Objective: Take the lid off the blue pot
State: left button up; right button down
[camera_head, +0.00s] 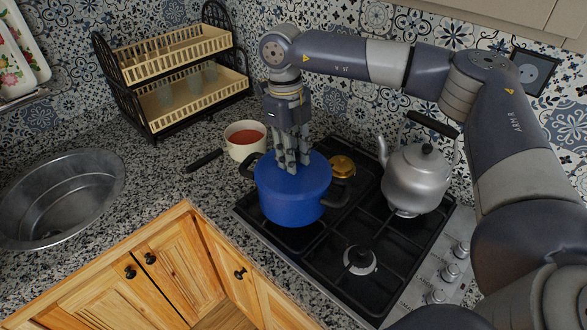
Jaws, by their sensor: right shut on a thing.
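The blue pot (289,208) stands on the left part of the black gas stove. Its blue lid (311,176) is on top of it and looks seated on the rim. My right gripper (291,167) points straight down over the middle of the lid, with its fingers shut on the lid's knob. The knob itself is hidden by the fingers. My left gripper is not in view.
A silver kettle (415,181) stands on the stove to the right of the pot. A white pan with red contents (245,138) sits behind the pot, its black handle pointing left. A dish rack (175,75) and sink (62,197) are at left.

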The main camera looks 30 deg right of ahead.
jog(key=shift+s+f, duration=0.25)
jog(key=shift+f, duration=0.2)
jog(key=shift+w+r+b, duration=0.15)
jog(key=shift+r+b, duration=0.4)
jog(key=shift+w+a+r+b, duration=0.1)
jog(key=shift+a+r+b, duration=0.1)
jog(key=shift+r+b, duration=0.65)
jog(key=s+a+r+b, duration=0.1)
jog(key=s+a+b, duration=0.1)
jog(key=a, duration=0.5)
jog(key=s+a+r+b, duration=0.1)
jog(key=s+a+b, duration=0.1)
jog(key=a, duration=0.6)
jog(key=shift+s+r, duration=0.2)
jog(key=shift+s, duration=0.1)
jog(key=shift+d, duration=0.1)
